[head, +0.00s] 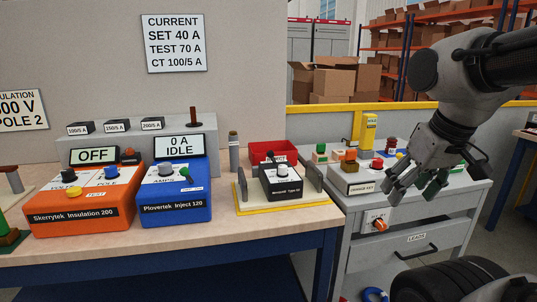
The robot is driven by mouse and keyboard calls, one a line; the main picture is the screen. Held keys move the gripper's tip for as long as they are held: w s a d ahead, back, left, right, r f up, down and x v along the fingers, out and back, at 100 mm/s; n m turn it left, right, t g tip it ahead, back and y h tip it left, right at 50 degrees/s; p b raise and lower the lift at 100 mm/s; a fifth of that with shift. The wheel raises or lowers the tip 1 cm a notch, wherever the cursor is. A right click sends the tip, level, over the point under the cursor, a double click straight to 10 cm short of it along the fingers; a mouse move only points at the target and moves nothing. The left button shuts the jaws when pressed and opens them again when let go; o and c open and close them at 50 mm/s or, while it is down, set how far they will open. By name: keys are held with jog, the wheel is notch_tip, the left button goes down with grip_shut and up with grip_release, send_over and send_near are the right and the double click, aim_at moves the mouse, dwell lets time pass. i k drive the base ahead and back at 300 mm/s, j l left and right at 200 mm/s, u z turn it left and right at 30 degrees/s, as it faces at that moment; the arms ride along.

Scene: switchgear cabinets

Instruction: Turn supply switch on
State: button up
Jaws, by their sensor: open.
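An orange switch knob (380,225) sits on a small light plate on the front of the grey drawer cabinet (410,215). The plate's print is too small to read, so I cannot be sure it is the supply switch. The knob looks turned at a slant; I cannot tell its state. My gripper (412,188) hangs above the cabinet's top, up and right of the knob and apart from it. Its fingers are spread and hold nothing. The blue Plovertek Inject 120 (174,216) reads "0 A". The orange Skerrytek Insulation 200 (80,218) reads "OFF".
A black relay (283,185) stands on a yellow-edged stand, by a red tray (270,150). Small coloured parts and a yellow device (368,130) stand on the cabinet's top. A drawer handle (418,252) juts out below. A dark wheel-like shape fills the lower right.

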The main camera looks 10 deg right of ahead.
aim_at(377, 163)
jog(key=z, duration=0.85)
